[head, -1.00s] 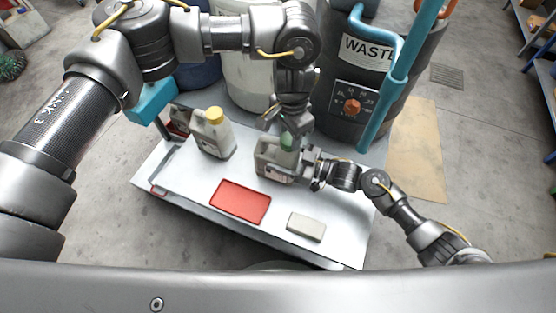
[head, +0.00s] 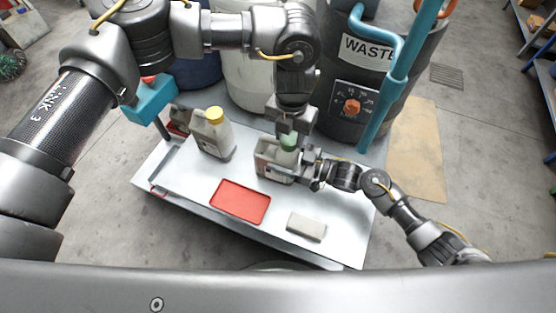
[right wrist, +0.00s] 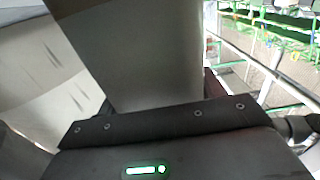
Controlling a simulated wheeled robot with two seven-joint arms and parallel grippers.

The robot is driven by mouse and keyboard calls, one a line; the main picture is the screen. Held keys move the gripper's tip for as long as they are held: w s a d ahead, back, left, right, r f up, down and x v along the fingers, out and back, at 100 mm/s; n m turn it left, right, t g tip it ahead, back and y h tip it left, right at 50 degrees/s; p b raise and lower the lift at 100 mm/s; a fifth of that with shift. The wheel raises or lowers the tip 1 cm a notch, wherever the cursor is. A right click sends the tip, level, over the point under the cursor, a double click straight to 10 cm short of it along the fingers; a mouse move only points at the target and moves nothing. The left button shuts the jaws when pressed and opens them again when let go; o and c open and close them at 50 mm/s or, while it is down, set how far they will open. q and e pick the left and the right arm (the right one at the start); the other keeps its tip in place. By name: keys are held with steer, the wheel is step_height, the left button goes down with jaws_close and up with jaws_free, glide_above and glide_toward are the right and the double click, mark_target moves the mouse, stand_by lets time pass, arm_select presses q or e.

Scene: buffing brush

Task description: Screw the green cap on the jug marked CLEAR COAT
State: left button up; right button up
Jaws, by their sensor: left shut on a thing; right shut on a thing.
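The jug (head: 268,160), pale with a label on its front that is too small to read, stands upright on the bench. The green cap (head: 288,142) is at the jug's top; I cannot tell how far it is seated. My left gripper (head: 288,134) comes down from above and is shut on the green cap. My right gripper (head: 304,168) is shut on the jug's right side, which hides part of it. In the right wrist view a smooth pale surface (right wrist: 140,55), apparently the jug, fills the space in front of the gripper.
A second jug (head: 213,135) with a yellow cap stands to the left on the bench (head: 180,185). A red tray (head: 240,201) and a grey block (head: 306,227) lie at the front. A WASTE drum (head: 352,80) and a white drum (head: 243,75) stand behind the bench.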

arm_select(q)
steer(key=m, duration=1)
steer(key=shift+m, duration=0.3)
steer(key=o, duration=1.2)
step_height(320, 180, up, 12)
steer(key=shift+s, duration=0.1)
arm_select(e)
steer(key=o, duration=2)
steer(key=shift+c, duration=0.2)
steer(key=shift+d, duration=0.1)
